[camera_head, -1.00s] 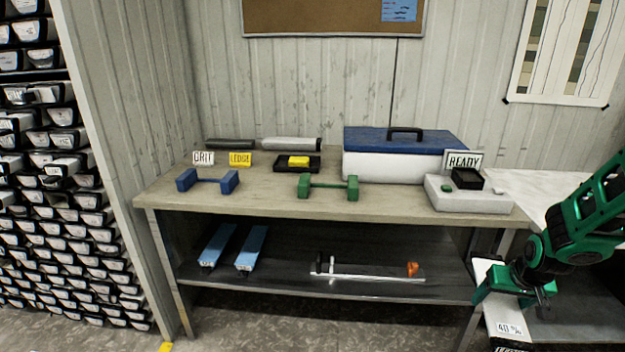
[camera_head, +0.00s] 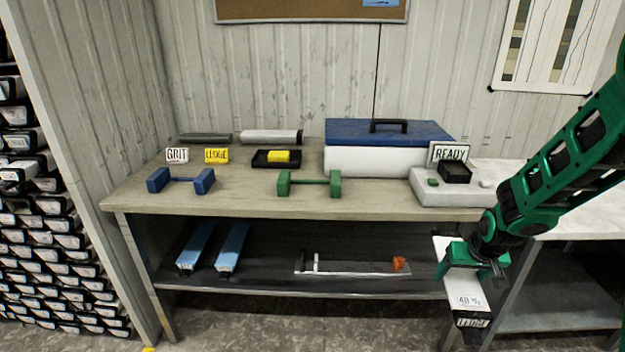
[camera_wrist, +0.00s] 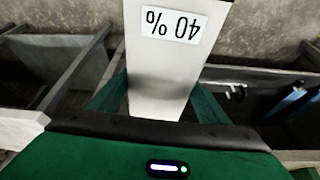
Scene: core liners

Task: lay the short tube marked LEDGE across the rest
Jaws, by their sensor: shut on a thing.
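My gripper (camera_head: 477,266) is shut on a pale tube (camera_head: 468,298) in front of the bench's right end, below the level of its top. The tube has a "40 %" label and a dark end marked LEDGE, pointing toward the camera. In the wrist view the tube (camera_wrist: 165,75) lies between my green fingers, its label upside down. On the bench top stand a blue rest (camera_head: 181,180) and a green rest (camera_head: 309,184), each two blocks joined by a bar. Both are empty. I cannot tell which one the task means.
Behind the rests are GRIT (camera_head: 177,155) and LEDGE (camera_head: 216,156) signs, two tubes (camera_head: 271,136), and a dark tray (camera_head: 262,163) with a yellow block. A blue-lidded box (camera_head: 350,160) and READY station (camera_head: 455,188) stand right.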

